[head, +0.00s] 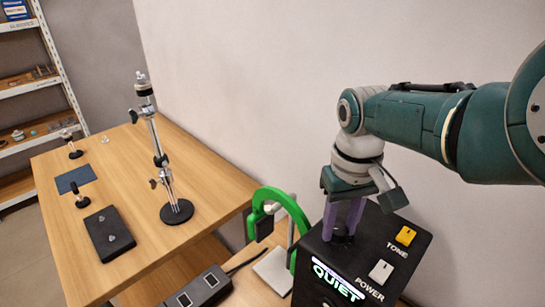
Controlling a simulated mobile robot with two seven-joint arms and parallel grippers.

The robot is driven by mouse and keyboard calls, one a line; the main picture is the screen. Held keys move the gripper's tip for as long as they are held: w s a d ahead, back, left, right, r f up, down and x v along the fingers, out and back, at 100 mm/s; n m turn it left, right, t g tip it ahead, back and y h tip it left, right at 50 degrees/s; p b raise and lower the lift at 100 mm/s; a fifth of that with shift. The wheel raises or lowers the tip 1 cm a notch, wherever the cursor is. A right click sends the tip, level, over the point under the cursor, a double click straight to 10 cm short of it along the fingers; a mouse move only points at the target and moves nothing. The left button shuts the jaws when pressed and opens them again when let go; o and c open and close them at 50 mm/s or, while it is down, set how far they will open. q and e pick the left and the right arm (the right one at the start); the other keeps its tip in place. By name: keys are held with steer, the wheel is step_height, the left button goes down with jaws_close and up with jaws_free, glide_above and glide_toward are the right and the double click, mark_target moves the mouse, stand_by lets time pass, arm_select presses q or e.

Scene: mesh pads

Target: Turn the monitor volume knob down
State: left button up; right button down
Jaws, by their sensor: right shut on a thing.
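The monitor is a black box (395,268) at the lower right, with a lit "QUIET" sign on its front. Its top carries a yellow knob or switch marked TONE (406,236) and a pale one marked POWER (381,271). My right gripper (342,234) points down over the left part of the top, its purple fingers shut on a dark knob (343,239). The fingers hide much of this knob, and its label and pointer do not show. My left gripper is out of view.
A wooden table (200,150) fills the left, holding a metal stand (176,210), a black box (109,233) and a dark blue pad (75,179). A green curved part (283,199) stands close left of the monitor. A black switch box (200,290) lies at the bottom.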

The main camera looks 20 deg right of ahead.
mark_target(340, 229)
steer(key=shift+n, duration=0.6)
steer(key=shift+a, duration=0.1)
steer(key=c, duration=0.5)
jaws_free()
step_height(340, 229, up, 8)
steer(key=p, duration=0.5)
steer(key=shift+r, duration=0.1)
steer(key=shift+r+p, duration=0.35)
steer(key=shift+r, duration=0.55)
